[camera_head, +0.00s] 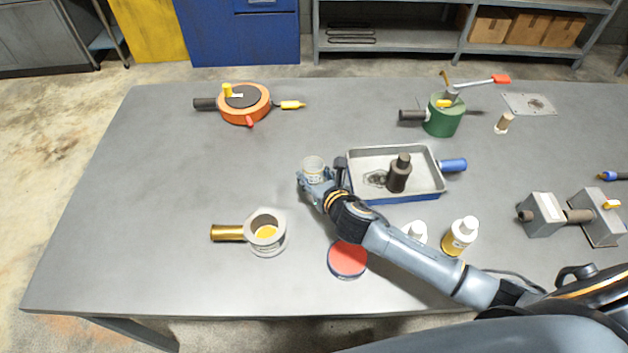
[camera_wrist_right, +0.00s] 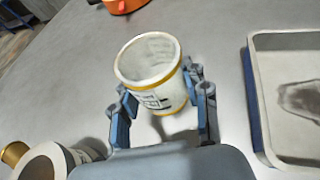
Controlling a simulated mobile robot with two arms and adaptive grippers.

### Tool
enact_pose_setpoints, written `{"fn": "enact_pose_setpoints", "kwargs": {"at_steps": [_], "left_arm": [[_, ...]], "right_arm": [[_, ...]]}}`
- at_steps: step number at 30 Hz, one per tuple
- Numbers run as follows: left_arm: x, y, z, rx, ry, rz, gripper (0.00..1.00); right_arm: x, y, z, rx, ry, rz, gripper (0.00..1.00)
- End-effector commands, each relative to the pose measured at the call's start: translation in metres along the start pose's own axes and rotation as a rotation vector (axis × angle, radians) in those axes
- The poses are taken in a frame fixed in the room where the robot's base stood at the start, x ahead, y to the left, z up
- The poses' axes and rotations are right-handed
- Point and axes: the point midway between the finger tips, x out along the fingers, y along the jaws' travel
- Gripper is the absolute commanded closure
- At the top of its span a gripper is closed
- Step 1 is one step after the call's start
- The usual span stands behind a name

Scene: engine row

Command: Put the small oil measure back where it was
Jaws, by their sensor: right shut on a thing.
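The small oil measure is a pale cup with yellow bands and dark markings (camera_wrist_right: 155,78). It shows at the tip of my right arm in the head view (camera_head: 313,166). My right gripper (camera_head: 315,182) is shut around it, with one blue finger on each side in the right wrist view (camera_wrist_right: 160,105). The cup is upright and its inside looks empty. I cannot tell whether its base touches the table. It is left of the metal tray (camera_head: 440,185). My left gripper is not in view.
A larger cup with a brass handle (camera_head: 228,233) holds yellow liquid at the front left. A red-topped tin (camera_head: 348,259) and two bottles (camera_head: 461,236) stand near my right arm. An orange device (camera_head: 245,105) and a green device (camera_head: 443,118) stand behind. The left of the table is clear.

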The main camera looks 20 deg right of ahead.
Motion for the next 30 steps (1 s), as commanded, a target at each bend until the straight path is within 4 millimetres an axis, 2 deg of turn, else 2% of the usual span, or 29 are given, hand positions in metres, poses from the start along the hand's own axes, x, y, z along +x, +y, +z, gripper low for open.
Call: {"fn": "enact_pose_setpoints", "kwargs": {"at_steps": [3,6,15,27,28,30], "left_arm": [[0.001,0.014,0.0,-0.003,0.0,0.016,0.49],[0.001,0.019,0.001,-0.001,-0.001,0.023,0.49],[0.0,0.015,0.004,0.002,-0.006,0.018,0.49],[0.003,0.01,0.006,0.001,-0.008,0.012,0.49],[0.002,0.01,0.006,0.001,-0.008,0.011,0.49],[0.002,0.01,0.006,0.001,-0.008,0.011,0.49]], "right_arm": [[0.012,-0.004,-0.007,0.0,-0.001,0.0,0.88],[0.016,-0.006,-0.009,0.0,-0.002,0.0,0.88],[0.033,-0.008,-0.04,0.003,0.001,0.001,0.88],[0.035,-0.008,-0.046,-0.001,-0.001,0.002,0.88],[0.034,-0.008,-0.044,-0.001,0.0,0.002,0.48],[0.034,-0.008,-0.044,-0.001,0.0,0.002,0.34]]}}
